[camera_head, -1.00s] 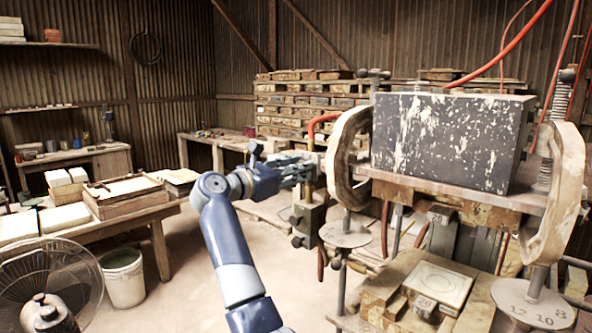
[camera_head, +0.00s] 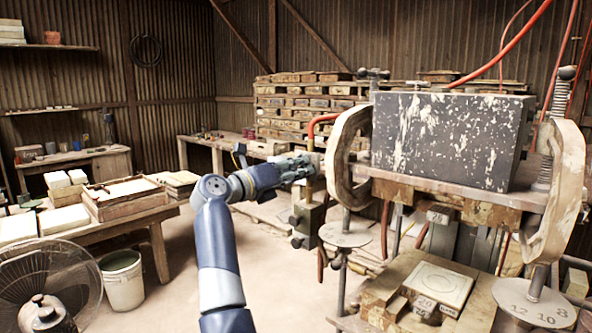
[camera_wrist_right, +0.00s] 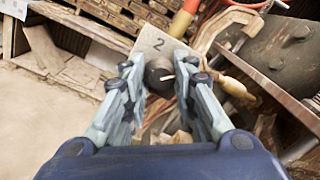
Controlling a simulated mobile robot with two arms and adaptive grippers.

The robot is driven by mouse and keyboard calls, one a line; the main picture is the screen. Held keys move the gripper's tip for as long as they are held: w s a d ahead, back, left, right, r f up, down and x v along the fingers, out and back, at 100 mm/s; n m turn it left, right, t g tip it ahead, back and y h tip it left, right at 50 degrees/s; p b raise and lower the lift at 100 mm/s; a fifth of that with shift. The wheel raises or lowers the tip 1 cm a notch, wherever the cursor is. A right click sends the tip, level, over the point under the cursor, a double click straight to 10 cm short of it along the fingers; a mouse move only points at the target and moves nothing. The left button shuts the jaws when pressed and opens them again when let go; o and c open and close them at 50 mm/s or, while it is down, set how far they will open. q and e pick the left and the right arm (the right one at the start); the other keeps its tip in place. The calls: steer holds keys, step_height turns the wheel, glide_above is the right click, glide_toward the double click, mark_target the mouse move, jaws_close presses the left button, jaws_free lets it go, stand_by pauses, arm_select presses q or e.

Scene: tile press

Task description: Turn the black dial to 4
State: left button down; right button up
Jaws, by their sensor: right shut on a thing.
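The black dial (camera_wrist_right: 158,72) is between the fingers of my right gripper (camera_wrist_right: 161,80) in the right wrist view. It has a white pointer line, which lies roughly sideways toward the right finger. A pale grey plate (camera_wrist_right: 147,40) behind the dial carries the number 2 above it; no other numeral can be read, and the fingers cover part of the plate. In the head view my right gripper (camera_head: 308,167) is at the left side of the press, where it hides the dial. It is shut on the dial. My left gripper is not in view.
The press (camera_head: 450,140) with its pale curved side frames stands close on the right. A red hose (camera_head: 318,124) passes just above my gripper. A table (camera_head: 130,215) with a wooden tray, a bucket (camera_head: 122,281) and a fan (camera_head: 45,285) are at the left.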

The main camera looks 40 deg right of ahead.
steer(key=shift+r+n+p, duration=0.15)
steer(key=shift+n+p, duration=0.25)
steer(key=shift+n, duration=1.2)
steer(key=o, duration=1.1)
steer(key=shift+c, duration=0.2)
steer(key=a, duration=0.7)
steer(key=shift+s+a+f, duration=0.2)
steer(key=shift+s+a, duration=0.05)
steer(key=shift+a, duration=0.05)
